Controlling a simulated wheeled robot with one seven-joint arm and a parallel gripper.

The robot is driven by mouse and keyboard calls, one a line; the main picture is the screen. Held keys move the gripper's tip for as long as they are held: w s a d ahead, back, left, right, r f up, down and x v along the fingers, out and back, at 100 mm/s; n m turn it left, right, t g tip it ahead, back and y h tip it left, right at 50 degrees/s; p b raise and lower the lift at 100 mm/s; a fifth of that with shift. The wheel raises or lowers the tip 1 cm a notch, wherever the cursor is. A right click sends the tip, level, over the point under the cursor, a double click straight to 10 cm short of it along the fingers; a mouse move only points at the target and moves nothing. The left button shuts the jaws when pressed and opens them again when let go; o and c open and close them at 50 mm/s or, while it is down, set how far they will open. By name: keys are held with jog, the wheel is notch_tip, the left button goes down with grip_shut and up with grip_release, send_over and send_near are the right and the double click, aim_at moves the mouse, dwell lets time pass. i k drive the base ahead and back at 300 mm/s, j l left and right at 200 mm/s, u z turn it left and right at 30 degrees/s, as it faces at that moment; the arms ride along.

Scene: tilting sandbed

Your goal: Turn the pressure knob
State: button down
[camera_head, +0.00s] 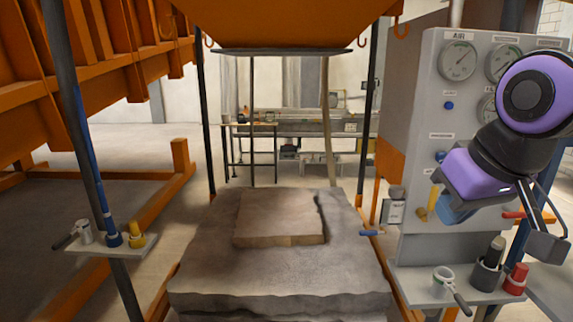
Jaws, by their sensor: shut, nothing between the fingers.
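A grey control panel (409,150) stands at the right with round gauges (458,60) under an AIR label. Small blue knobs show on its face, one under the left gauge (448,105) and one lower down (440,157). The labels by them are too small to read, so I cannot tell which is the pressure knob. My purple and black arm hangs in front of the panel's right side and hides part of it. My gripper (544,243) points down at the far right, shut and empty, apart from these blue knobs.
A shelf (410,277) below the panel holds a white cup, a dark holder and a red-capped item. A stone block (280,286) with a slab on top fills the middle under an orange hopper (290,22). A small shelf (98,246) stands left.

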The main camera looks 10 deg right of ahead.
aim_at(439, 156)
jog(key=z, duration=0.9)
